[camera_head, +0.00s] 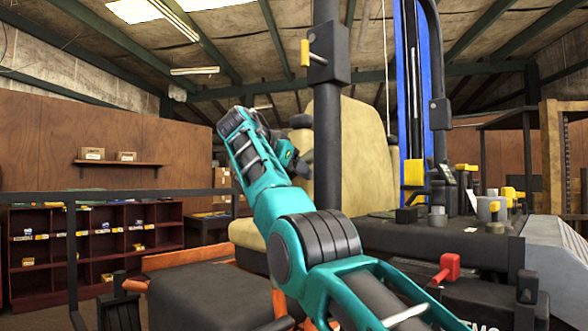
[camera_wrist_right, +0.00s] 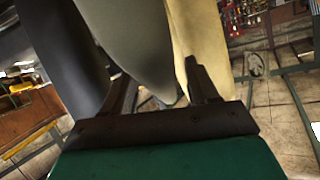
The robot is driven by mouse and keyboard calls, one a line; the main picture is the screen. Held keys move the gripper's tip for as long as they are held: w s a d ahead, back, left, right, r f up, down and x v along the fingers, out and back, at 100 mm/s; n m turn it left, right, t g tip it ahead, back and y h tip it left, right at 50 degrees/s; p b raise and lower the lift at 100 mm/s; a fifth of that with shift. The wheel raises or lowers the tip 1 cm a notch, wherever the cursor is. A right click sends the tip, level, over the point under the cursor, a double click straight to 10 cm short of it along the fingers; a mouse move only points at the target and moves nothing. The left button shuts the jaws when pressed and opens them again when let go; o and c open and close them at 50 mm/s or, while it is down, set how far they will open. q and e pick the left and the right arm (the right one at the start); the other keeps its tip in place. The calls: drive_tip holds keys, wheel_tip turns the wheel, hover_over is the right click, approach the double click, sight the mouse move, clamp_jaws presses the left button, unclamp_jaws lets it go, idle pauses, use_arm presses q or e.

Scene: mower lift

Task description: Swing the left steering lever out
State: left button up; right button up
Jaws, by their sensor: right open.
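The mower stands at the centre and right, with a cream seat (camera_head: 362,150) behind a thick black post (camera_head: 328,120). I cannot pick out the left steering lever with certainty; a rounded dark piece (camera_head: 301,121) shows just left of the post. My right gripper (camera_head: 304,166) is beside the post, partly lost against the dark parts. In the right wrist view its jaws (camera_wrist_right: 160,90) are apart. A grey-green surface (camera_wrist_right: 135,45) and a cream surface (camera_wrist_right: 198,40) lie beyond them, with a dark upright shape (camera_wrist_right: 62,50) at the left. I see nothing gripped. My left gripper is out of view.
A blue lift column (camera_head: 412,90) and a second black bar (camera_head: 437,70) rise behind. A red handle (camera_head: 447,268) and several yellow-topped parts are at the right. A grey rail (camera_head: 105,195) and a dark red shelf (camera_head: 115,240) are at the left.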

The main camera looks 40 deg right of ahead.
drive_tip(key=shift+d+f, duration=0.15)
drive_tip(key=shift+d, duration=0.1)
drive_tip(key=shift+c, duration=0.4)
clamp_jaws()
